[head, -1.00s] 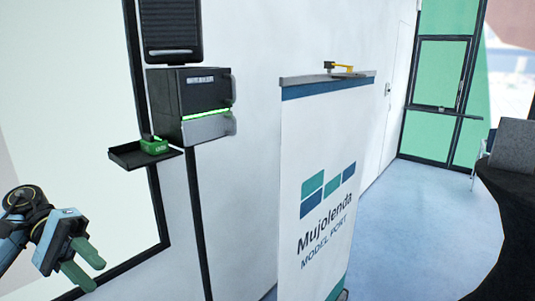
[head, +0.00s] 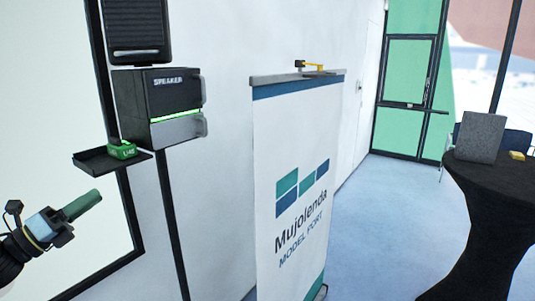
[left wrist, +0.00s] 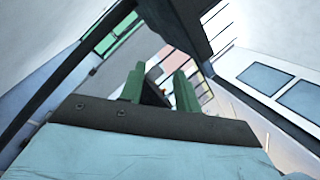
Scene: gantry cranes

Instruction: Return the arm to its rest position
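My left gripper (head: 82,207) is at the lower left of the head view, below and left of the small black shelf. It is seen side-on there, with its green fingers pointing up and right. In the left wrist view the two green fingers (left wrist: 159,88) stand apart with a gap between them. Nothing is held between them; a dark shape shows in the background behind the gap. My right gripper is in neither view.
A speaker box (head: 160,107) hangs on the wall, with a black tray (head: 95,163) holding a green battery (head: 122,151) beside it. A banner (head: 290,205) stands at centre. A dark round table (head: 500,185) with a grey block (head: 481,137) is at right.

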